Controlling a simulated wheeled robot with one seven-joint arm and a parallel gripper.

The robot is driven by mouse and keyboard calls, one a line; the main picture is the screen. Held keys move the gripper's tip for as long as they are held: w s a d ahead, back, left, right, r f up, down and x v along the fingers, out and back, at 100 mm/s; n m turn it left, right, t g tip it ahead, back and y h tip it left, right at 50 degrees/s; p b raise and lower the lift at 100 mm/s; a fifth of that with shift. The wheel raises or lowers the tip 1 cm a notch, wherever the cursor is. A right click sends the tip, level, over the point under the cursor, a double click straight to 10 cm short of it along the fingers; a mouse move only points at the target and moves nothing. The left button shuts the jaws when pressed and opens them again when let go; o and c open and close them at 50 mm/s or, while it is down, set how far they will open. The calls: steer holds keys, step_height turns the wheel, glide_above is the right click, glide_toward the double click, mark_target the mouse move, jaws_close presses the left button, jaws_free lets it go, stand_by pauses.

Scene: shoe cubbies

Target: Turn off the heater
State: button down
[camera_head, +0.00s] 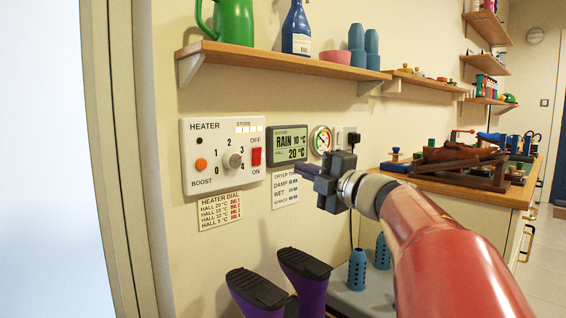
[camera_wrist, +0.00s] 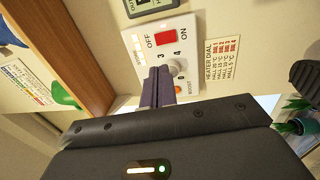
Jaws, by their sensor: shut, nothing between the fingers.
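The heater panel (camera_head: 187,148) is a white wall box with a dial (camera_head: 233,160) marked 0 to 4, an orange boost button (camera_head: 201,165) and a red switch (camera_head: 257,157) between OFF above and ON below. The panel also shows in the wrist view (camera_wrist: 188,36), where the red switch (camera_wrist: 165,37) is in plain sight. My gripper (camera_head: 298,170) is shut and empty, in front of the wall to the right of the panel in the head view. In the wrist view its fingers (camera_wrist: 157,72) point at the panel and partly cover it.
A display (camera_head: 287,146) reads RAIN 10 °C and HALL 20 °C. A wooden shelf (camera_head: 290,62) with a green can and bottle runs above the panel. A cluttered wooden counter (camera_head: 460,184) is at right.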

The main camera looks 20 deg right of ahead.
mark_target(257, 151)
steer(key=p+x, duration=0.1)
steer(key=x, duration=1.2)
steer(key=shift+w, duration=0.15)
steer(key=shift+w+r+p, duration=0.1)
steer(key=shift+p, duration=0.4)
